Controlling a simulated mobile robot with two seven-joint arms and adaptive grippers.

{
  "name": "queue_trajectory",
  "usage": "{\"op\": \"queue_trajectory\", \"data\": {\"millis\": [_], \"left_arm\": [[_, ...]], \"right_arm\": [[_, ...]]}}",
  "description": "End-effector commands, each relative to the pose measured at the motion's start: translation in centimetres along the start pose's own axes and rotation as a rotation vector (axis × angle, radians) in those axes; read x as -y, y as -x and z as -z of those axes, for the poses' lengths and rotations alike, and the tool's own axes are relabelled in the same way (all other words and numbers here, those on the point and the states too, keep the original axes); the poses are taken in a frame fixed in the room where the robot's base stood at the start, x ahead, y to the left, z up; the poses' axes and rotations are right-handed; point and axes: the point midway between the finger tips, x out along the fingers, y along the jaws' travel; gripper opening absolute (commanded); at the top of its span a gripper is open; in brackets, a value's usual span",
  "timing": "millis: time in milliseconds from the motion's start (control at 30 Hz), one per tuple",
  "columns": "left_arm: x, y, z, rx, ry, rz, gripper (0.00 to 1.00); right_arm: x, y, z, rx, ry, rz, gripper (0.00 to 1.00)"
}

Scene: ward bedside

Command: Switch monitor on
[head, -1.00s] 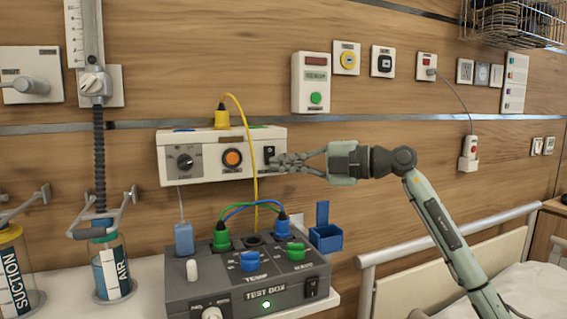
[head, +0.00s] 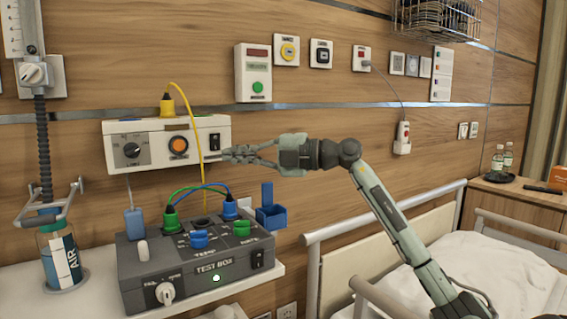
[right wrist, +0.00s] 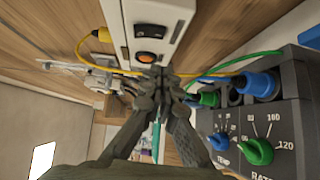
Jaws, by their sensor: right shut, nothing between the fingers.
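In the right wrist view the closed fingertips (right wrist: 158,76) show below the orange button (right wrist: 150,58). My left gripper is out of view.
A grey test box (head: 195,265) with knobs, plugs and a lit green lamp stands on the shelf below. A yellow cable (head: 201,130) hangs before the wall box, close left of my fingertips.

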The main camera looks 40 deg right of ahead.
Motion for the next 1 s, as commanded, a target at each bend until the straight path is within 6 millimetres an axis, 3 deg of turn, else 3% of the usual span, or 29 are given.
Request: {"op": "queue_trajectory", "data": {"millis": [33, 200, 400, 600, 1000], "left_arm": [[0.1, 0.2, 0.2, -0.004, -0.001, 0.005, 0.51], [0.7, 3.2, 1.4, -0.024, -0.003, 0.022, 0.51], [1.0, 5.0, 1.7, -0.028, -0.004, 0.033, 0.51], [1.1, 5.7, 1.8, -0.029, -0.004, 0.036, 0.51], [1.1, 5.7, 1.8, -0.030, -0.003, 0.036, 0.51]], "right_arm": [[0.8, 1.5, -0.1, 0.005, 0.001, 0.002, 0.00], [1.2, 5.5, -0.1, 0.004, 0.000, 0.002, 0.00], [1.3, 8.6, 0.0, 0.001, 0.001, -0.001, 0.00], [1.3, 9.6, 0.0, 0.001, 0.002, 0.000, 0.00], [1.2, 9.7, 0.0, 0.001, 0.002, -0.001, 0.00]]}}
